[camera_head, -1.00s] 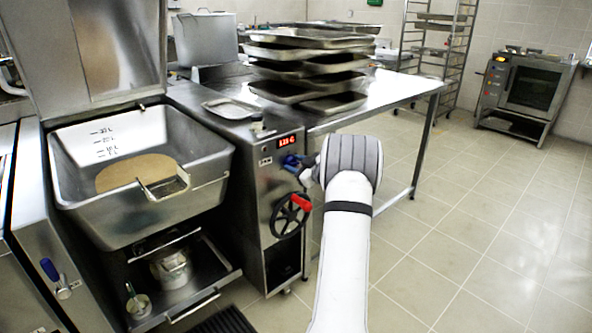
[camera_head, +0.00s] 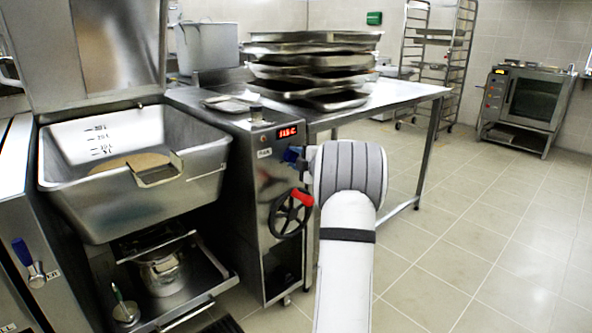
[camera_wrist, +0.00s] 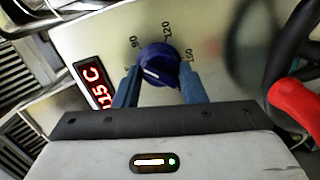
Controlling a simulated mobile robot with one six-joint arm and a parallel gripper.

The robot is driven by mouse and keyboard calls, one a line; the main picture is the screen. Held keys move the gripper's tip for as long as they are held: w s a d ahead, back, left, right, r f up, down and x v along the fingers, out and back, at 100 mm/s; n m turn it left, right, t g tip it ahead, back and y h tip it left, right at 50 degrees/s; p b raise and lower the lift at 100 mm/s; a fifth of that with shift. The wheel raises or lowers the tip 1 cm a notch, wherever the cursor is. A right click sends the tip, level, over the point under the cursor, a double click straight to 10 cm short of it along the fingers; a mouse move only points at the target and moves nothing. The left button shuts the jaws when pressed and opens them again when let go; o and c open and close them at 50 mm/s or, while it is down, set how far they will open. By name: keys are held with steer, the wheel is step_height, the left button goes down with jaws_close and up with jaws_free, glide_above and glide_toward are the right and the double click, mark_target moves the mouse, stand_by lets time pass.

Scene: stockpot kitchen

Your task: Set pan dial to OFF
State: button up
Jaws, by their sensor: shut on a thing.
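The pan dial is a round dark blue knob (camera_wrist: 158,64) with a white pointer line, on the metal front panel of the tilting pan unit. Numbers including 90 and 120 are printed around it. The white line points to the lower left in the wrist view. My gripper (camera_wrist: 157,80) is shut on the dial, with one blue finger on each side.
A black handwheel with a red handle (camera_head: 302,197) is just below the dial; its red grip (camera_wrist: 298,104) is close on the right in the wrist view. A steel table (camera_head: 400,93) with stacked trays (camera_head: 310,65) stands behind. The floor to the right is clear.

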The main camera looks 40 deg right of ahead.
steer(key=n+b, duration=0.4)
steer(key=b, duration=0.1)
steer(key=shift+f, duration=0.3)
steer(key=n+t+b, duration=0.1)
steer(key=n, duration=0.3)
steer(key=shift+r+h, duration=0.1)
steer(key=shift+h, duration=0.3)
steer(key=shift+n, duration=0.3)
steer(key=o, duration=1)
